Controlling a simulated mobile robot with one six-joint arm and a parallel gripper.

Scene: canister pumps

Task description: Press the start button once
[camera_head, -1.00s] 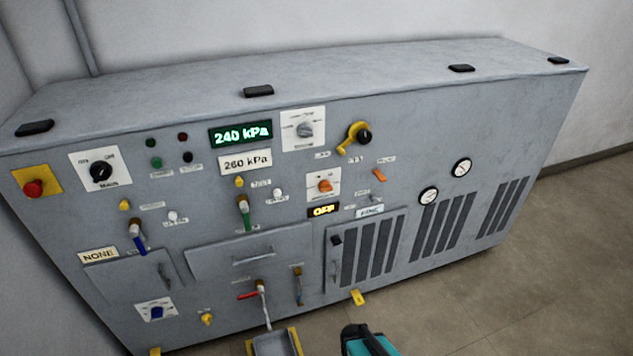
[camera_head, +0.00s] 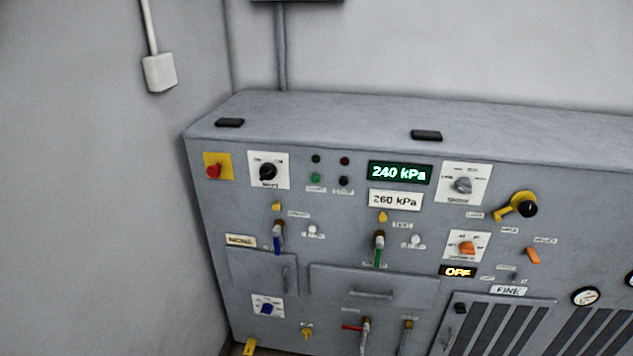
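A green push button (camera_head: 316,178) sits on the upper left part of the grey cabinet front (camera_head: 240,215). The small label under it (camera_head: 316,189) is too blurred to read surely. A black button (camera_head: 344,181) is right beside it. Above them are a dark green lamp (camera_head: 316,159) and a dark red lamp (camera_head: 345,161), both looking unlit. My gripper is not in view.
A red mushroom button on a yellow plate (camera_head: 214,170) and a black rotary switch (camera_head: 267,172) are left of the green button. A green display (camera_head: 400,173) reads 240 kPa. An orange display (camera_head: 458,271) reads OFF. A wall (camera_head: 100,200) bounds the left.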

